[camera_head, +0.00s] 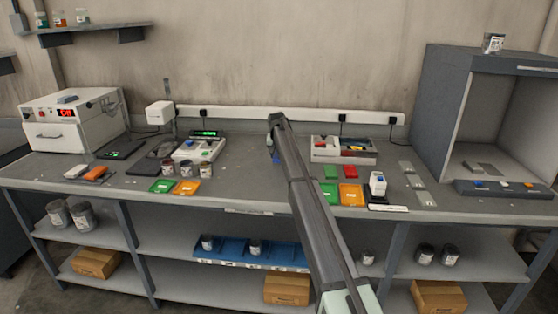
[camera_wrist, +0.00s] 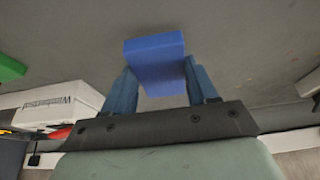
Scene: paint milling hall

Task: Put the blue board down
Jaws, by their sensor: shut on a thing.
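The blue board (camera_wrist: 155,62) is a flat blue block held between the two fingers of my gripper (camera_wrist: 160,88) in the wrist view. The grey bench top lies behind it in that view. In the head view, my arm reaches over the middle of the bench. Only a small blue part of the board (camera_head: 275,157) shows there, beside the arm's far end. The arm hides most of the gripper. I cannot tell whether the board touches the bench top (camera_head: 250,175).
A white tray (camera_head: 343,157) with coloured pieces stands right of my arm. Green (camera_head: 331,171) and orange (camera_head: 351,195) boards lie near it. Left are a white device (camera_head: 198,151), jars and more green (camera_head: 163,186) and orange (camera_head: 186,187) boards. Bare bench shows around the blue board.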

